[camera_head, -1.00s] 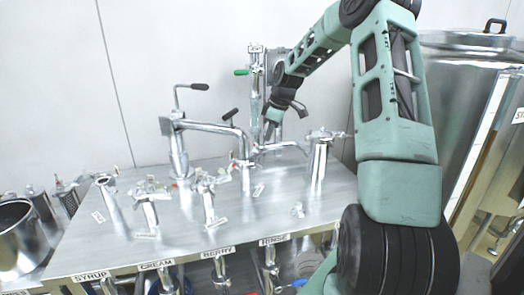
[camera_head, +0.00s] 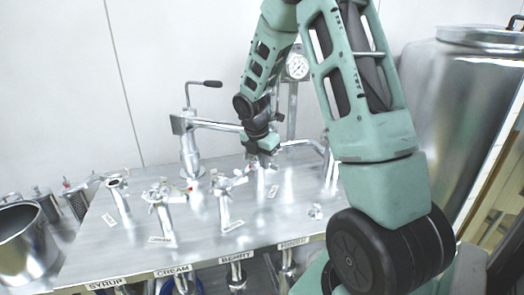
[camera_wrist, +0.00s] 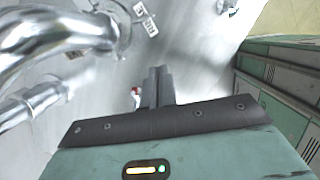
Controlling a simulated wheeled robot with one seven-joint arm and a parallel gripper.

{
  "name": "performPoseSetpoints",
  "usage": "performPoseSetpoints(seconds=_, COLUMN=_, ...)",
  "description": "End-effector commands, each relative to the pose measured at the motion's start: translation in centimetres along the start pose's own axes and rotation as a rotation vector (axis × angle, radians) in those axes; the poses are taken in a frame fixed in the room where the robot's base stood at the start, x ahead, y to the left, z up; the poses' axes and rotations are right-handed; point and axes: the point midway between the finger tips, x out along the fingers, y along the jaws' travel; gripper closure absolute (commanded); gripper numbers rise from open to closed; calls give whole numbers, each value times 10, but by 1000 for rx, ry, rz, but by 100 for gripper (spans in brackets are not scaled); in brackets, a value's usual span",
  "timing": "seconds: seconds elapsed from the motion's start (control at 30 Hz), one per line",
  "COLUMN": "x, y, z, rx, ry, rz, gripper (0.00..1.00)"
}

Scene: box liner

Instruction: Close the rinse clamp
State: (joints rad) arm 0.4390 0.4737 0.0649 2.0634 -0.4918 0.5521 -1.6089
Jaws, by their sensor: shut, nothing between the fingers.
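My gripper (camera_head: 264,162) points down at the top of the steel post (camera_head: 261,184) behind the RINSE label (camera_head: 293,243). The gripper hides most of that post's top, so I cannot tell whether its clamp is open or closed, or whether I touch it. In the wrist view my two dark fingers (camera_wrist: 158,86) are together with nothing between them. A small red-tipped metal part (camera_wrist: 136,92) shows just left of them, partly hidden.
A thick bent pipe (camera_wrist: 50,32) fills the wrist view's left side. Posts with clamps for berry (camera_head: 224,203), cream (camera_head: 163,212) and syrup (camera_head: 120,195) stand to the left on the steel table (camera_head: 95,240). A gauge (camera_head: 298,66) stands behind.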

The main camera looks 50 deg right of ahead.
Motion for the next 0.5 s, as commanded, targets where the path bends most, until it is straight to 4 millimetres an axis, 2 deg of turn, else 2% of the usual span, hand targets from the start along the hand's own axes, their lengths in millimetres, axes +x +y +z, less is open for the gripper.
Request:
performPoseSetpoints(seconds=0.2, x=44, y=-1, z=-1, rx=-1, ry=1, rz=-5, gripper=100)
performPoseSetpoints(seconds=0.3, x=43, y=0, z=19, rx=5, ry=0, rz=0, gripper=100)
performPoseSetpoints(seconds=0.5, x=49, y=0, z=36, rx=2, ry=0, rz=0, gripper=100)
